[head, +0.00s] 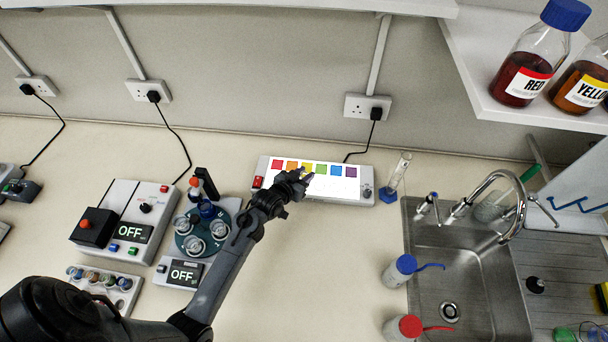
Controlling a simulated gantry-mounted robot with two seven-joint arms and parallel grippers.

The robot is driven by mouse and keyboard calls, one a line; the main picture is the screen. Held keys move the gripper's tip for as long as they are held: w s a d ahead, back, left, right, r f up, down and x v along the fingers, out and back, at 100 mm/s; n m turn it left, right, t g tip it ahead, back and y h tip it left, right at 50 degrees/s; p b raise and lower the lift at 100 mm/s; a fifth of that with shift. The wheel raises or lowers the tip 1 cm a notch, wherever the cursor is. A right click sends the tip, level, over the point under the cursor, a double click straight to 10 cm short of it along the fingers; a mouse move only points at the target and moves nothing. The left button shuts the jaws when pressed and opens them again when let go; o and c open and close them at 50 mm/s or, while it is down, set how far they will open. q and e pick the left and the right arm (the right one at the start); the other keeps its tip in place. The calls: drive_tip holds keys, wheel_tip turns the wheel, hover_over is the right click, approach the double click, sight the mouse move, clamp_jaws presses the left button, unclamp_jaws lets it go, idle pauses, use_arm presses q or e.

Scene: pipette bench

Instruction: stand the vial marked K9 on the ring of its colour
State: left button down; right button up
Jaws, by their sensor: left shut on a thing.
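My left gripper (307,179) is over the white lit panel (326,187), near its left half. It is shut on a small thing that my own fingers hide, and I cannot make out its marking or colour. The panel has a row of coloured marks along its back: red (277,164), orange (292,166), yellow (306,168), green (321,169), blue (336,170) and purple (351,172). No marking K9 can be read anywhere. My right gripper is not in view.
A rack of several capped vials (104,292) is at the lower left. A round device with clear tubes (202,232) and a box reading OFF (127,217) stand left of my arm. A clear cylinder (398,172) stands right of the panel, before the sink (460,270). The bench in front of the panel is clear.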

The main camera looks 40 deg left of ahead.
use_arm(q)
drive_tip(key=shift+f, duration=0.2)
drive_tip(key=c, duration=0.8)
unclamp_jaws()
drive_tip(key=shift+c, duration=0.2)
